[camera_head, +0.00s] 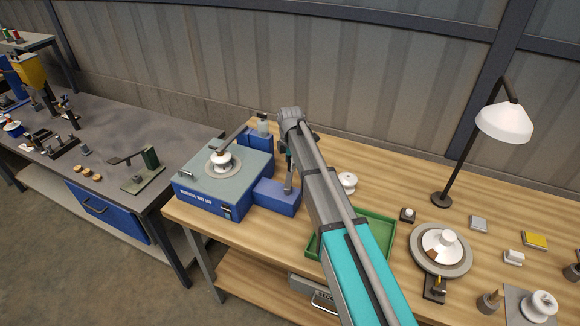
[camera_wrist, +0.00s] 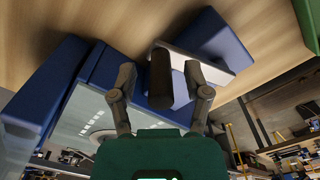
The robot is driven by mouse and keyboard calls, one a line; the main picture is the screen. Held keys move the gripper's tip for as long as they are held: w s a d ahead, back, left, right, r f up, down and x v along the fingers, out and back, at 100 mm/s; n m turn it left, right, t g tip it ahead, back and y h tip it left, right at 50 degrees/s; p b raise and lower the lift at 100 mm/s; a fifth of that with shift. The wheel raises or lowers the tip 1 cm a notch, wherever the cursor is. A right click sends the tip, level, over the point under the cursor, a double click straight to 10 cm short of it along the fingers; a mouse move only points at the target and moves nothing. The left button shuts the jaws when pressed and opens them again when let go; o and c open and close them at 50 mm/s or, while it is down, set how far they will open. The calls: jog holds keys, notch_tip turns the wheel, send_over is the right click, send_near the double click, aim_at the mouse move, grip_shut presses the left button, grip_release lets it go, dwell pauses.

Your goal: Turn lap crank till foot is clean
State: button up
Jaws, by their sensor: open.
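The lap (camera_head: 222,190) is a blue box with a grey-green top at the left of the wooden bench. A white insulator (camera_head: 221,158) stands on its round plate, under a dark arm; the state of its foot is hidden. A smaller blue crank housing (camera_head: 276,197) juts from the lap's right side. A pale crank arm (camera_wrist: 215,70) with a dark upright crank handle (camera_wrist: 159,80) shows in the wrist view. My gripper (camera_wrist: 160,72) is open, with one finger on each side of the handle in that view. I cannot tell whether they touch it. My arm partly hides this area in the head view.
A green tray (camera_head: 379,228) lies partly behind my arm, with a white insulator (camera_head: 347,181) near its back edge. Right of it stand a round turntable (camera_head: 462,262) with a white piece and a lamp (camera_head: 503,122). A grey bench (camera_head: 130,125) adjoins at left.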

jog(key=shift+f, duration=0.1)
grip_shut()
dwell(0.4)
jog(key=shift+a+n, duration=0.2)
jog(key=shift+n, duration=0.2)
